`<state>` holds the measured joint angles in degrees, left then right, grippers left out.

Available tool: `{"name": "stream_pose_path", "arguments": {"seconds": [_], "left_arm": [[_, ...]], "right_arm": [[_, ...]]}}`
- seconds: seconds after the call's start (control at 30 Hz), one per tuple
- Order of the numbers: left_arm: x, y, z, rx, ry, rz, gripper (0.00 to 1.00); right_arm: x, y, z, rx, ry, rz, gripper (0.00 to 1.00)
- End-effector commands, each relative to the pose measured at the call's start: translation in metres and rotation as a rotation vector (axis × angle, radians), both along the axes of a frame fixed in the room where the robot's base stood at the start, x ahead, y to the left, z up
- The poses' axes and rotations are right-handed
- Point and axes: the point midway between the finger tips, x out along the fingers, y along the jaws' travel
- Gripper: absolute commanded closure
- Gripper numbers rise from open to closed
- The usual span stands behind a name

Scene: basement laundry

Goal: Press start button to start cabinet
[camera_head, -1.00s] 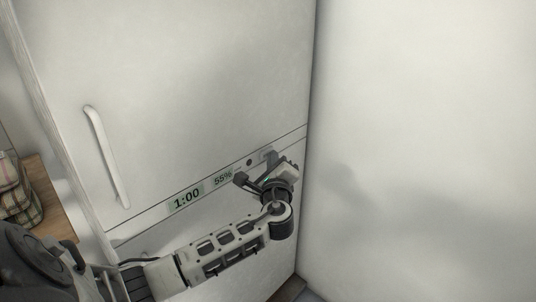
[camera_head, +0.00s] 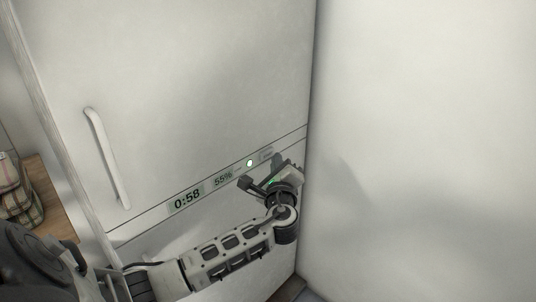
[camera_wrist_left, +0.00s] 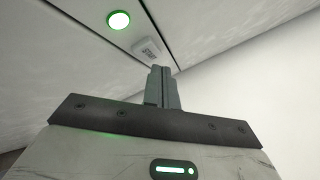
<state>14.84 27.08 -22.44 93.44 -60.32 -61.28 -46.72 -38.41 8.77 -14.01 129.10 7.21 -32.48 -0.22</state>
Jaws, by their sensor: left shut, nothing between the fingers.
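The white cabinet (camera_head: 210,90) has a control strip with a display reading 0:58 (camera_head: 187,199) and another reading 55% (camera_head: 223,178). A round indicator light (camera_head: 250,163) is lit white; the left wrist view shows it with a green rim (camera_wrist_left: 118,20). The start button (camera_head: 266,155) is a small pale rectangle right of the light; it also shows in the left wrist view (camera_wrist_left: 148,48). My left gripper (camera_head: 277,158) is shut and empty. Its fingertips (camera_wrist_left: 161,68) are just below the button, apparently with a small gap. My right gripper is not in view.
A long vertical handle (camera_head: 107,158) is on the cabinet door. A plain white wall (camera_head: 430,130) stands close on the right. A plaid cloth item (camera_head: 20,192) lies on a wooden surface (camera_head: 48,198) at the far left.

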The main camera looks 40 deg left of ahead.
Motion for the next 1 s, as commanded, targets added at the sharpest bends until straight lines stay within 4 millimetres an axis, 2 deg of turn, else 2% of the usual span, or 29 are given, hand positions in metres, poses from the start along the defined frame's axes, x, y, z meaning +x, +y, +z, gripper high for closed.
{"name": "stream_pose_path", "arguments": {"seconds": [0.23,0.7,1.0], "left_arm": [[0.000,-0.002,0.000,-0.001,0.000,-0.001,1.00],[-0.003,-0.045,0.000,-0.001,-0.001,-0.002,1.00],[-0.004,-0.050,0.000,-0.001,-0.001,0.000,1.00]], "right_arm": [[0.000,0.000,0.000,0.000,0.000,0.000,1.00],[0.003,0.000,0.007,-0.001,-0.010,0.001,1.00],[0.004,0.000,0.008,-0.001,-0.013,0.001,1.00]]}}
